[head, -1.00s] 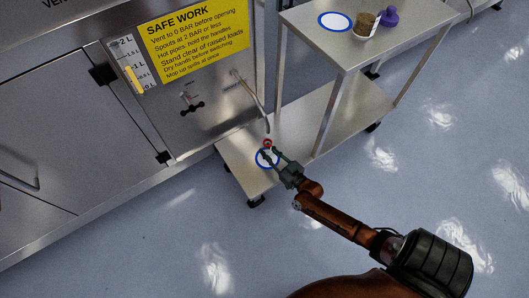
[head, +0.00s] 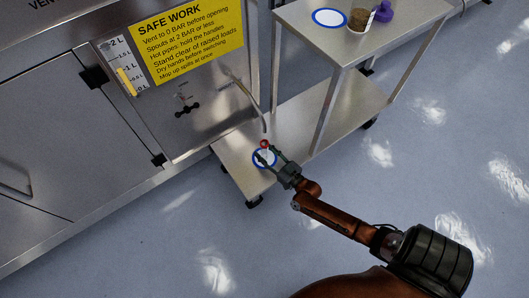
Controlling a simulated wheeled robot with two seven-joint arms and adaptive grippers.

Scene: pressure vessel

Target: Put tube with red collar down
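The tube with the red collar (head: 264,144) is small in the head view, below the tip of the bent spout. It looks upright over the blue-ringed white disc (head: 261,164) on the cart's lower shelf. My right gripper (head: 265,151) reaches in from the lower right with one finger on each side of the tube. The fingers look spread, with a gap around the tube. The tube's lower part is partly hidden by the fingers, and its contact with the disc is too small to make out. My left gripper is not in view.
The bent metal spout (head: 253,98) hangs close above the tube. The cart's upper shelf (head: 300,27) holds another blue-ringed disc (head: 330,18), a brown-filled jar (head: 359,19) and a purple object (head: 383,12). A cart leg (head: 327,112) stands right of my gripper. The lower shelf (head: 345,112) is bare there.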

